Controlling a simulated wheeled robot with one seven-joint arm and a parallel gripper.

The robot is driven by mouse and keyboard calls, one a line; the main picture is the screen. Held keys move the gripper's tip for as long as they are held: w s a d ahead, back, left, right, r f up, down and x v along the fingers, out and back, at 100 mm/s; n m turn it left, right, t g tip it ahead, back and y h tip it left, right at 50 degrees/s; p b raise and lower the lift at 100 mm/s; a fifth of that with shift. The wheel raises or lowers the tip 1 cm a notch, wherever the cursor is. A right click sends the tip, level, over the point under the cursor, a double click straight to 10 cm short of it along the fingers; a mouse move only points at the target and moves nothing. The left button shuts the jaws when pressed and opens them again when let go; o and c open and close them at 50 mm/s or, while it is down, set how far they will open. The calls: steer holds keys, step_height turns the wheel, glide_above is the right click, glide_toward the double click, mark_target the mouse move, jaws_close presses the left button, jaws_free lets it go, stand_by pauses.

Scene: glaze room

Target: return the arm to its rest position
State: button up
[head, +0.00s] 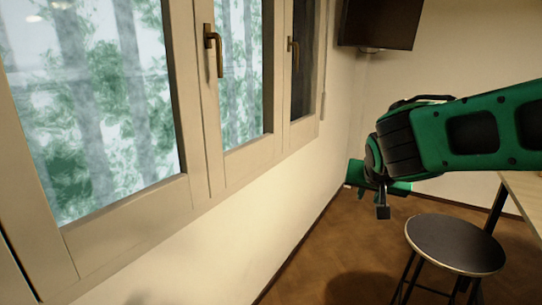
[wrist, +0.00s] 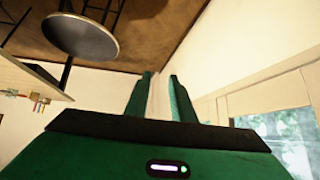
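My green arm (head: 470,130) reaches in from the right side of the head view, bent at a dark joint. My gripper (head: 383,212) hangs at its end, above the floor and left of a round stool. In the wrist view, the two green fingers of my gripper (wrist: 159,75) stand apart. Pale wall shows between them, and I see nothing held. In the head view the fingers are small, and their gap is hard to make out.
A window (head: 240,130) with brass handles lines the left wall. The round dark stool (head: 455,243) stands right of my gripper, beside a table (head: 525,188). A dark screen (head: 380,22) hangs at the back. Brown floor (head: 335,260) between wall and stool is clear.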

steer(key=s+d+f+m+g, duration=0.1)
steer(key=s+d+f+g, duration=0.2)
steer(key=s+d, duration=0.45)
steer(key=s+d+f+g, duration=0.2)
steer(key=s+d+f, duration=0.1)
steer(key=s+d, duration=0.5)
steer(key=s+f+g+y, duration=0.1)
steer(key=s+f, duration=0.1)
steer(key=s, duration=0.6)
steer(key=s+f+g+y, duration=0.1)
steer(key=s+f+g, duration=0.1)
steer(key=s, duration=0.6)
steer(key=shift+s+d+m+y, duration=0.25)
steer(key=shift+s+m+y, duration=0.1)
steer(key=shift+m+y, duration=0.05)
